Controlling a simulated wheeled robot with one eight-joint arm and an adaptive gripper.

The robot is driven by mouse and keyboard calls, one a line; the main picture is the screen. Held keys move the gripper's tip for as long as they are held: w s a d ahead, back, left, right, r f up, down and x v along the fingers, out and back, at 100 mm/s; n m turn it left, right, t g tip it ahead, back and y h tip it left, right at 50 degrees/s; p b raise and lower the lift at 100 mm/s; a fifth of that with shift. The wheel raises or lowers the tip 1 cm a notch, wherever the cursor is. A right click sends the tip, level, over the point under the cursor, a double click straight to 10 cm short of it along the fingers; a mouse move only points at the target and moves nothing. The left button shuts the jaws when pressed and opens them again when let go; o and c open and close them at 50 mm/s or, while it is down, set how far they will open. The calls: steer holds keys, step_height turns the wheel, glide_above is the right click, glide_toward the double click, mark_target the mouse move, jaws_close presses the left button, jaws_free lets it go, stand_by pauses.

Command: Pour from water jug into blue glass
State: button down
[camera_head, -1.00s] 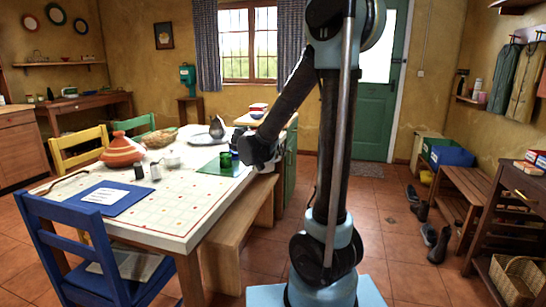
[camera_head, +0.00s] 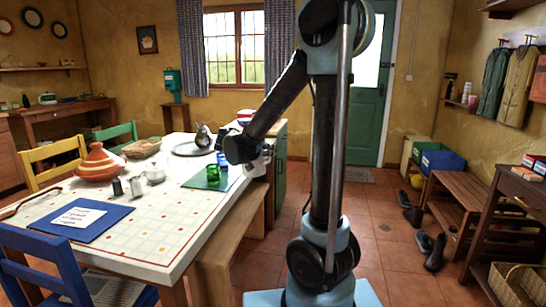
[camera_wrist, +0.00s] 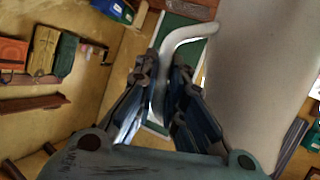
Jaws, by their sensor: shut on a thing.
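My gripper (camera_head: 242,148) is at the right edge of the long table. In the wrist view, my gripper (camera_wrist: 170,85) is shut on the handle of a white water jug (camera_wrist: 255,65), whose pale body fills the right side. In the head view the water jug (camera_head: 259,166) shows just below my gripper and is partly hidden by it. The blue glass (camera_head: 222,159) stands upright on the table, a little left of and below my gripper. A green glass (camera_head: 213,175) stands just in front of it on a green mat (camera_head: 196,180).
The table (camera_head: 150,230) also holds a tagine (camera_head: 101,165), a grey plate (camera_head: 190,149) with a dark pot (camera_head: 203,136), shakers and a blue folder (camera_head: 80,221). A wooden bench (camera_head: 222,245) runs along its near right side. Open floor lies to the right.

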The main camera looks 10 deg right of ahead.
steer(key=shift+w+a+r+n+g+h, duration=0.2)
steer(key=shift+w+a+r+n+h, duration=0.1)
steer(key=shift+w+a+r+n, duration=0.4)
steer(key=shift+w+a+r+n+g+h, duration=0.25)
steer(key=shift+a+r+n, duration=0.25)
steer(key=shift+r, duration=0.4)
steer(key=shift+w+a+r+n+g+h, duration=0.1)
steer(key=shift+w+a+r+n+h, duration=0.2)
steer(key=shift+w+a, duration=0.3)
steer(key=shift+w+a+r+n+g+h, duration=0.1)
steer(key=shift+w+a+n+h, duration=0.1)
steer(key=shift+w+a+n, duration=0.3)
steer(key=shift+w+a+r+n+g+h, duration=0.1)
steer(key=shift+w+a+r+n+h, duration=0.15)
steer(key=shift+w+a, duration=0.45)
steer(key=shift+s+a, duration=0.1)
steer(key=shift+s, duration=0.1)
steer(key=shift+w+a, duration=0.15)
